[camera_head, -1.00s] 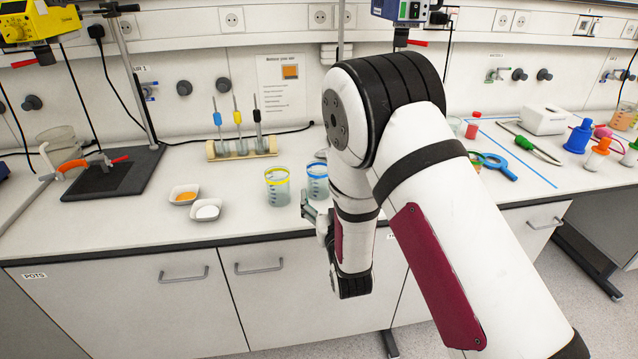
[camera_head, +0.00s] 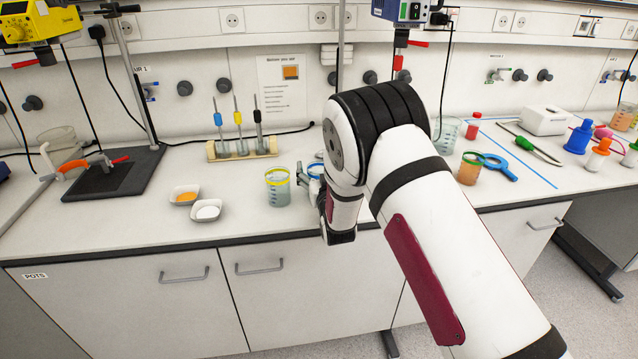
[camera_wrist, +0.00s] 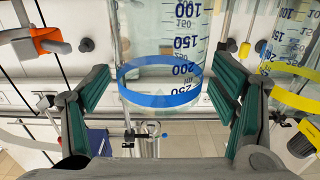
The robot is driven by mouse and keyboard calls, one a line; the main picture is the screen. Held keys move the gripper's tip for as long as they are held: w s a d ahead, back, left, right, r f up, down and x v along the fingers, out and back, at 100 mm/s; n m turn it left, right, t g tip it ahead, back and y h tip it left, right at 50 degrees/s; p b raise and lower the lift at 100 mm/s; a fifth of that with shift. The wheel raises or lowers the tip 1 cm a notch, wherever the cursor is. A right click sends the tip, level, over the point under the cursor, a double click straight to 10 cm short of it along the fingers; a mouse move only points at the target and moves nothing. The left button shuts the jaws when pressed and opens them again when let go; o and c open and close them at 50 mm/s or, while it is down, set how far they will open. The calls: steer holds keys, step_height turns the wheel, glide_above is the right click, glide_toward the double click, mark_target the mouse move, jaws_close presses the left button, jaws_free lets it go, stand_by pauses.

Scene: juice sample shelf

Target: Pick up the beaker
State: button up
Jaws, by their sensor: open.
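A clear beaker with a blue band (camera_wrist: 160,50) stands on the bench. In the wrist view it appears upside down between the two green-padded fingers of my gripper (camera_wrist: 158,92). The fingers are open, with a visible gap to the glass on each side. In the head view the blue-banded beaker (camera_head: 315,170) is partly hidden behind my arm and gripper. A second beaker, with a yellow band (camera_head: 278,187), stands just left of it. It shows at the right edge of the wrist view (camera_wrist: 293,50), outside the fingers.
Two white dishes (camera_head: 207,210) lie left of the beakers. A wooden rack (camera_head: 241,149) with several coloured tools stands behind. At the right are an orange-filled cup (camera_head: 469,169), a blue magnifier (camera_head: 499,168) and bottles. The bench's front edge (camera_head: 150,245) runs below.

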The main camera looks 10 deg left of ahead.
steer(key=shift+w, duration=0.15)
steer(key=c, duration=1.7)
steer(key=shift+o, duration=0.2)
steer(key=shift+r, duration=0.25)
steer(key=s+d+r, duration=0.2)
steer(key=s+d, duration=0.2)
steer(key=s, duration=0.2)
steer(key=s+d+r, duration=0.2)
steer(key=s+d, duration=0.2)
steer(key=s, duration=0.3)
steer(key=shift+d+r, duration=0.25)
steer(key=shift+d, duration=0.15)
steer(key=shift+s+d, duration=0.15)
